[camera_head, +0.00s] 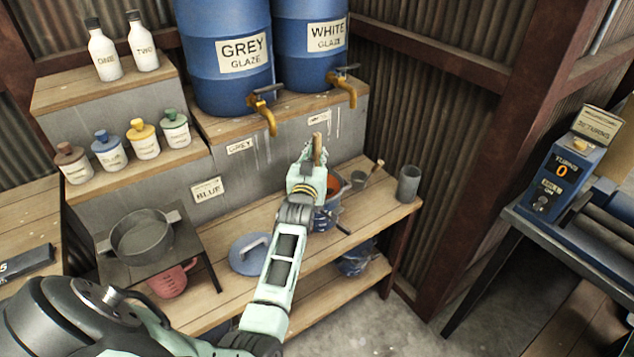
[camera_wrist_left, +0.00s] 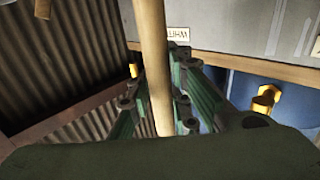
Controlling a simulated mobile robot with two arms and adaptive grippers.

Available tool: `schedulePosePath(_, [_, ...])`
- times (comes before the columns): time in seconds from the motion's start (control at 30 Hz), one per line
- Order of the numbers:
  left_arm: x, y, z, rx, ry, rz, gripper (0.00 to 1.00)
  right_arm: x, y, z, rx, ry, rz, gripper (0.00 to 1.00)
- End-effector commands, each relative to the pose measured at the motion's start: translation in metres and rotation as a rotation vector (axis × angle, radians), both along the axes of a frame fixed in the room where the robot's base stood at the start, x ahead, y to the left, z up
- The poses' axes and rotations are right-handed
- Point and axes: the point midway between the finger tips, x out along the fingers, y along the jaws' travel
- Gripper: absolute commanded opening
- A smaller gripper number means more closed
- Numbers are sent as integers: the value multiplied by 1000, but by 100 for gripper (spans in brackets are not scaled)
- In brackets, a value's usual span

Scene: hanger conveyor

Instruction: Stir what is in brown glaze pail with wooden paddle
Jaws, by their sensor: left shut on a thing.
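My left gripper (camera_head: 307,182) is shut on the wooden paddle (camera_head: 317,150), whose handle stands up above the fingers. In the left wrist view the paddle (camera_wrist_left: 152,65) runs nearly upright between the green fingers (camera_wrist_left: 160,100). My right gripper is out of view.
A blue lid (camera_head: 248,254) lies left of the pail. Blue barrels with brass taps (camera_head: 264,108) rise behind. A grey pan (camera_head: 142,238) sits on a stand at the left.

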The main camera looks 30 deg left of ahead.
Motion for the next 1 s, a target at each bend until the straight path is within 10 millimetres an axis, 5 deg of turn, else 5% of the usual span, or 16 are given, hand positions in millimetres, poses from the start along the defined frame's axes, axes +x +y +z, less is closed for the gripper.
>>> schedulePosePath(1.0, [0,0,103,1,-2,0,0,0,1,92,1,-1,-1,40])
